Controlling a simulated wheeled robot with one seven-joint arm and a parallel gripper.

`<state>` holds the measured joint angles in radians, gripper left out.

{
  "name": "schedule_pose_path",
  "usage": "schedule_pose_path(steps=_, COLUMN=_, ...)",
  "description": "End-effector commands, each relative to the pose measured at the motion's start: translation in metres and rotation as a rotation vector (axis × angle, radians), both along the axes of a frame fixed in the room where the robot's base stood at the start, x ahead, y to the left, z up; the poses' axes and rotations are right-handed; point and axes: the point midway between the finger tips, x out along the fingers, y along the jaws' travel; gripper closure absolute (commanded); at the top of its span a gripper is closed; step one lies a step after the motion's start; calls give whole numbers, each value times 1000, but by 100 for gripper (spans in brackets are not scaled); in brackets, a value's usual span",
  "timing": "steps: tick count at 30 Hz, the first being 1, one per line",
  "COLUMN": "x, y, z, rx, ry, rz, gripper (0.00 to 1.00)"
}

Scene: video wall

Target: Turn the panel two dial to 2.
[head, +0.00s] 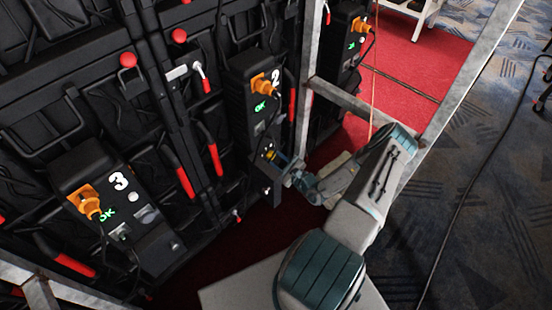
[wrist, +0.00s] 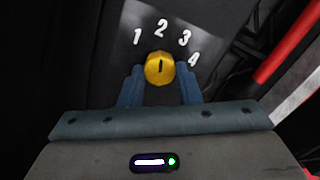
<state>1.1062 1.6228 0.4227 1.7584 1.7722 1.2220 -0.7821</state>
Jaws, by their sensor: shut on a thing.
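Panel two's box (head: 241,72) bears a white 2 and a lit green OK in the head view. Its dial (wrist: 159,68) is a round yellow knob below the printed numbers 1, 2, 3 and 4 in the wrist view. The black mark on the knob stands nearly upright and points toward the 2. My gripper (wrist: 159,78) is shut on the dial, one blue finger on each side. In the head view my gripper (head: 284,168) reaches the lower part of panel two, and the dial is small there.
The panel three box (head: 85,172) with its orange plug is at the left. Red handles (head: 184,181) and black cables line the wall. A grey metal post (head: 306,70) and crossbar stand close to my arm.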

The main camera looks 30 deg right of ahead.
Motion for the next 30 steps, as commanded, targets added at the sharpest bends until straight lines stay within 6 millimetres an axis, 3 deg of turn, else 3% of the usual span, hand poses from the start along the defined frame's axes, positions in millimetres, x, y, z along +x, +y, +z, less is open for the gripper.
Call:
schedule_pose_path(steps=17, x=-1, y=1, z=-1, rx=-25, ry=-7, rz=2, gripper=93)
schedule_pose_path(steps=18, x=-1, y=1, z=-1, rx=-25, ry=-7, rz=3, gripper=59)
schedule_pose_path(steps=19, x=-1, y=1, z=-1, rx=-25, ry=-7, rz=2, gripper=50)
schedule_pose_path(steps=30, x=-4, y=-1, z=0, rx=-26, ry=-9, rz=0, gripper=48)
